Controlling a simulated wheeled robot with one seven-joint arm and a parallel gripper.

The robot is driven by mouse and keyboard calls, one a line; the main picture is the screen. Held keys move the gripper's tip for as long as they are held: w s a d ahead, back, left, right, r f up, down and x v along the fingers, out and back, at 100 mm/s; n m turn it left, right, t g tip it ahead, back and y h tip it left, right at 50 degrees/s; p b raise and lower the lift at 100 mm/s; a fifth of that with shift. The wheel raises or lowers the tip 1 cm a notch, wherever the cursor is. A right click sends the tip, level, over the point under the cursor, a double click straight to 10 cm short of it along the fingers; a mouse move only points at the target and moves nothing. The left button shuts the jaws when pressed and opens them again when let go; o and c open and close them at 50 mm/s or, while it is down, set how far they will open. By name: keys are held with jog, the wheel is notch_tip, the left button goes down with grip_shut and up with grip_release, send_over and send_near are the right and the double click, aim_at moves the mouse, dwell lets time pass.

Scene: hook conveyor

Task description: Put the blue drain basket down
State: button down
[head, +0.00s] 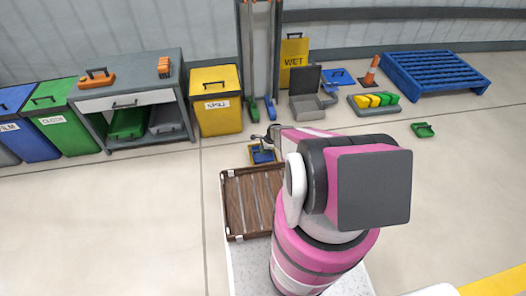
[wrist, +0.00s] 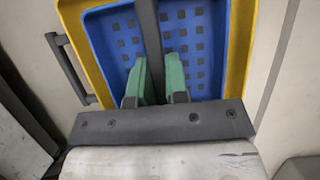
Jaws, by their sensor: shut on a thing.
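The blue drain basket (wrist: 205,40) fills the top of the wrist view, a blue panel with dark square holes and a dark bar across its middle. My gripper (wrist: 158,65) has its green fingers shut on that bar. A yellow rim (wrist: 242,50) with a dark side handle surrounds the basket; whether the basket rests in it or hangs above it I cannot tell. In the head view the basket (head: 262,157) shows small beneath my gripper (head: 264,141), just beyond the brown slatted crate, with my arm partly covering that area.
The brown crate (head: 232,205) lies close in front of me. A yellow lidded bin (head: 215,118) and a grey bench (head: 135,99) stand behind left. A blue pallet (head: 433,72), an orange cone (head: 371,72) and a green tray (head: 423,130) are right. Floor on the left is clear.

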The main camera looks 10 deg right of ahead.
jog(key=c, duration=1.1)
grip_release()
jog(key=v, duration=1.2)
jog(key=s+a+r+n+h, duration=0.1)
jog(key=s+r+n, duration=0.5)
jog(key=r, duration=0.6)
jog(key=s+a+r+n+h, duration=0.2)
jog(key=s+r+n, duration=0.3)
jog(key=s+r, duration=0.3)
jog(key=s+a+r+n+h, duration=0.1)
jog(key=s+r+n, duration=0.5)
jog(key=r, duration=1.1)
jog(key=shift+s+a+n, duration=0.3)
jog(key=shift+s+a, duration=0.1)
jog(key=shift+s, duration=0.35)
